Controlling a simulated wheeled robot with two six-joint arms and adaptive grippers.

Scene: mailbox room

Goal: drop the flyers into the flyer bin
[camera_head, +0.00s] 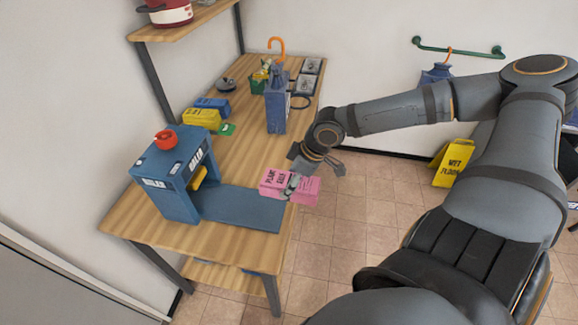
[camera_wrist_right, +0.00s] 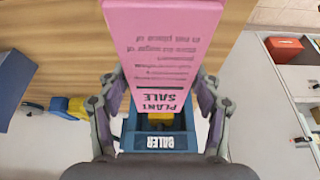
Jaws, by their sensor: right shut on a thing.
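The pink flyers (camera_head: 274,181), a block printed "PLANT SALE", are held by my right gripper (camera_head: 293,184) at the right edge of the wooden table, near the blue baler's bed. In the right wrist view the flyers (camera_wrist_right: 163,40) lie between the two fingers of my right gripper (camera_wrist_right: 161,85), which is shut on them. My left gripper is not in view. No container can be clearly identified as the flyer bin.
A blue baler (camera_head: 174,178) with a red knob stands on the table (camera_head: 245,118); its flat bed (camera_head: 235,207) extends right. A yellow wet-floor sign (camera_head: 453,163) stands at right.

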